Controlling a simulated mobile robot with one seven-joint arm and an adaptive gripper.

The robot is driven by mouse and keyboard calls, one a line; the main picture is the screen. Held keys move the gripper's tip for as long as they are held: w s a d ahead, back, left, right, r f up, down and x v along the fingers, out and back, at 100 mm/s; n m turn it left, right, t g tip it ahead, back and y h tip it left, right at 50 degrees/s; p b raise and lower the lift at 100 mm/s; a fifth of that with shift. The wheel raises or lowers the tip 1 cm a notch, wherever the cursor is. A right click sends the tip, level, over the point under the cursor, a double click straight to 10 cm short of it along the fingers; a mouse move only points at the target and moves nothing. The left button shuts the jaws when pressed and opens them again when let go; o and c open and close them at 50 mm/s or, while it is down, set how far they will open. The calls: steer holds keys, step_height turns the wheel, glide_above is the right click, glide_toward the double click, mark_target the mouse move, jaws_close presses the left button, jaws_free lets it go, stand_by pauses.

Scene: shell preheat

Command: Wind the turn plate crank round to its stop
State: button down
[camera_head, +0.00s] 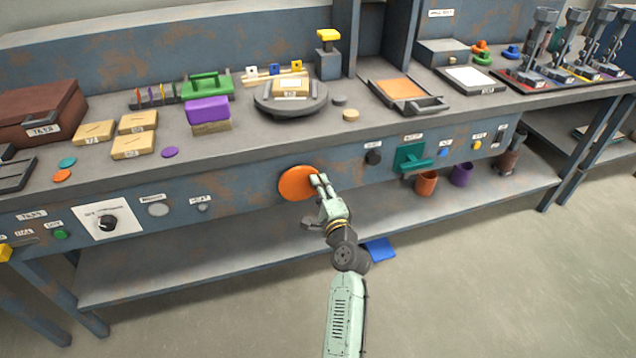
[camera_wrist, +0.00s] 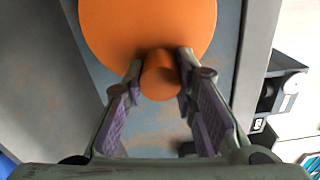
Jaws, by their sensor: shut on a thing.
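The crank is an orange disc (camera_head: 296,183) on the blue front panel of the bench, with a short orange knob standing out near its edge. In the wrist view the disc (camera_wrist: 150,25) fills the top middle and its knob (camera_wrist: 160,78) sits between my fingertips. My gripper (camera_head: 318,182) is shut on the knob, at the right side of the disc in the head view, and hides the knob there. The round turn plate (camera_head: 262,104) lies on the bench top above the crank, with a labelled tan block (camera_head: 291,88) on it.
A black knob (camera_head: 373,157) and a green handle (camera_head: 411,157) stand out from the panel to the right. A dial (camera_head: 107,223) is at the left. A lower shelf (camera_head: 180,262) runs below, with a blue sheet (camera_head: 380,249) near my arm.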

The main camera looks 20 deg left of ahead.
steer(key=shift+f+m, duration=0.3)
steer(key=shift+m, duration=0.3)
steer(key=shift+f, duration=0.1)
steer(key=c, duration=1.3)
jaws_free()
steer(key=v, duration=1.2)
